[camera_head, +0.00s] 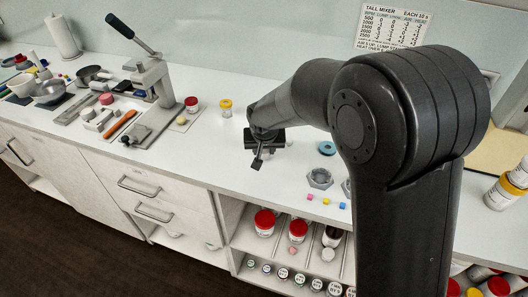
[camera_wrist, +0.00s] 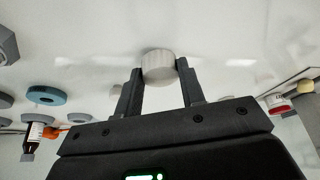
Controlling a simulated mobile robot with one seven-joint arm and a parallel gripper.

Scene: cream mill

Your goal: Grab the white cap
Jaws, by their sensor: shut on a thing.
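The white cap (camera_wrist: 158,66) is a short round piece with a ridged side, seen in the wrist view between the two finger ends of my gripper (camera_wrist: 159,74). The fingers press on it from both sides, so the gripper is shut on it. The bench top lies right behind the cap; I cannot tell whether the cap touches it. In the head view my gripper (camera_head: 262,158) is low over the white bench, and the cap is too small and covered to make out clearly.
A yellow-lidded jar (camera_head: 226,108) and a red-lidded jar (camera_head: 192,104) stand left of my gripper, near a lever press (camera_head: 152,80). A teal ring (camera_head: 327,148), a grey hexagonal piece (camera_head: 320,178) and small coloured blocks (camera_head: 326,201) lie to the right.

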